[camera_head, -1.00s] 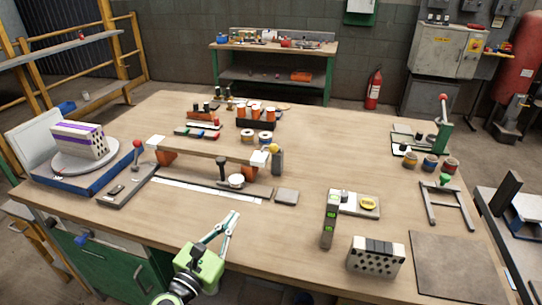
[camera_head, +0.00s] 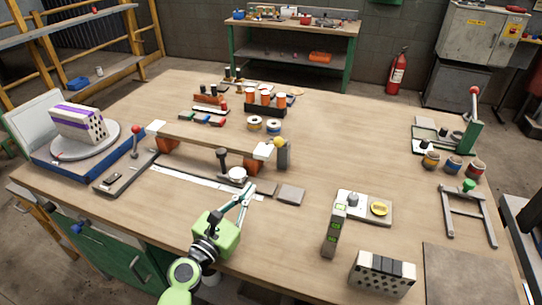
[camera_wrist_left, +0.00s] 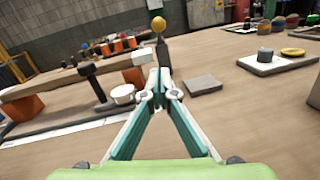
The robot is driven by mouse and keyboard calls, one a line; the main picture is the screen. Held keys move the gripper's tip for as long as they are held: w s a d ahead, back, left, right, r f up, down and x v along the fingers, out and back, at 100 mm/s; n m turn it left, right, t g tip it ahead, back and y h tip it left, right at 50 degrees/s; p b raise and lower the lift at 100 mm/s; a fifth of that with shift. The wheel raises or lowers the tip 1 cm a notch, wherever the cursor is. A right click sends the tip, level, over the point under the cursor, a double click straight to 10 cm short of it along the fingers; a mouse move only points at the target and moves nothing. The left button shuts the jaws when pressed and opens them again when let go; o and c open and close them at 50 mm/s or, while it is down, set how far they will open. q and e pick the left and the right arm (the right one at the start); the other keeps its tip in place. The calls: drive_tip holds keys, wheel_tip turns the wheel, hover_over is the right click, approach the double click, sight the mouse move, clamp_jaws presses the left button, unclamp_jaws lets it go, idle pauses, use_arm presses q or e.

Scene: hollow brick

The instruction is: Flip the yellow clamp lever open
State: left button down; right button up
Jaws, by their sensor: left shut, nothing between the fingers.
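The clamp lever with a yellow ball knob (camera_head: 279,141) stands at the right end of the wooden beam (camera_head: 208,143), beside a dark upright post (camera_head: 284,157). In the left wrist view the yellow knob (camera_wrist_left: 158,24) shows straight ahead, above and beyond the fingertips, atop the dark post. My left gripper (camera_head: 249,188) is shut and empty, in front of the beam's right end and apart from the knob. In the left wrist view its fingertips (camera_wrist_left: 160,74) meet in the middle. My right gripper is not in view.
A black-handled tool with a white disc (camera_head: 237,174) stands before the beam, close left of my left fingers. A flat grey block (camera_head: 290,194) lies to the right. Bare tabletop lies between.

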sight(281, 141)
use_arm(q)
drive_tip(key=x, duration=1)
drive_tip(key=w+r+p, duration=0.1)
drive_tip(key=w+d+r, duration=0.1)
drive_tip(key=r, duration=0.1)
drive_tip(key=shift+d+p, duration=0.15)
drive_tip(key=shift+p, duration=0.2)
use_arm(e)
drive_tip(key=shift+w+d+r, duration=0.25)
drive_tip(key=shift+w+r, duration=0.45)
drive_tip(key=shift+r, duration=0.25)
use_arm(q)
drive_tip(key=shift+s, duration=0.1)
